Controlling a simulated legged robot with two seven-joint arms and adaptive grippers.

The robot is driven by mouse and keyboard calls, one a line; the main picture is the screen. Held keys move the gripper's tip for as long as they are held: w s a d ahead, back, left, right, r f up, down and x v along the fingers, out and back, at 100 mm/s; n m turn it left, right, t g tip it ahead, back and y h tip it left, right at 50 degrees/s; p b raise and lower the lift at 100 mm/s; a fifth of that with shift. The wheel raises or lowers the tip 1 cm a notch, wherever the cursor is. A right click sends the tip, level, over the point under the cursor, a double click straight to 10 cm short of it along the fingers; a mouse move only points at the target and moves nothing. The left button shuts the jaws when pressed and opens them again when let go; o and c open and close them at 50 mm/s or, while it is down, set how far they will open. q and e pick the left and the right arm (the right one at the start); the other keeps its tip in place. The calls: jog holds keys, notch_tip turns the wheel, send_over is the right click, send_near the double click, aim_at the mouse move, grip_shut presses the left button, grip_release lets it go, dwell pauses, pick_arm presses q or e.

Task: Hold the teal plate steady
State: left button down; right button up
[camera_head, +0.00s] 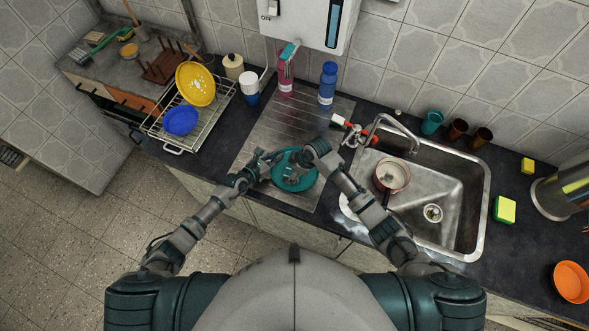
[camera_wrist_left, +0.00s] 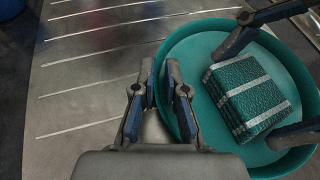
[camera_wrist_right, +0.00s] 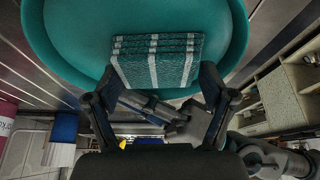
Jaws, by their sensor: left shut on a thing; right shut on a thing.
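The teal plate (camera_head: 297,185) is at the drainboard beside the sink; in the left wrist view its broad face and raised rim (camera_wrist_left: 197,35) show. My left gripper (camera_head: 270,164) is at the plate's left rim, with its two fingers (camera_wrist_left: 161,80) on either side of that rim, shut on it. My right gripper (camera_head: 302,160) is over the plate. It is shut on a folded teal cloth with white stripes (camera_wrist_left: 250,95), which lies over the plate's face; the right wrist view shows the cloth (camera_wrist_right: 155,62) between the fingers. I cannot tell how firmly the cloth touches the plate.
The sink (camera_head: 455,195) with a pan (camera_head: 392,174) in it is to the right. A dish rack (camera_head: 190,125) with yellow and blue plates is to the left. Bottles (camera_head: 327,88) stand behind. The ribbed drainboard (camera_head: 262,133) is clear around the plate's back left.

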pick_arm(q)
jog(key=shift+f, duration=0.1)
pick_arm(e)
jog(key=shift+s+f, duration=0.1)
jog(key=shift+r, duration=3.55)
pick_arm(q)
jog(key=shift+s, duration=0.1)
jog(key=c, duration=1.1)
grip_release()
jog(key=shift+c, duration=0.2)
